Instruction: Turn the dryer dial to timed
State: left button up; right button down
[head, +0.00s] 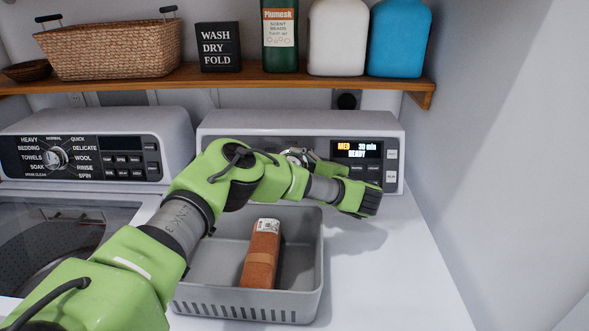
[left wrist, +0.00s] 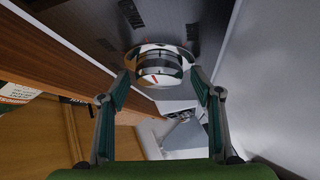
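The dryer (head: 225,122) stands at the right with its control panel facing me. Its display (head: 357,150) reads "MED", "30 min" and "READY". The dryer dial (head: 295,153) is mostly hidden behind my left arm, and its labels cannot be read. In the left wrist view the silver dial (left wrist: 160,66) shows a red mark and lies between the fingertips of my left gripper (left wrist: 161,72). The fingers are spread, one on each side of the dial; contact is not clear. My right gripper is not in view.
A grey bin (head: 312,262) with a brown package (head: 262,255) sits below my left arm. The washer panel (head: 80,158) is at the left. A wooden shelf (head: 290,82) with a basket and bottles overhangs the panels. A wall (head: 500,150) bounds the right.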

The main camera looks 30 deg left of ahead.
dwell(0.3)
pick_arm(q)
jog(key=v, duration=1.2)
jog(key=shift+w, duration=0.1)
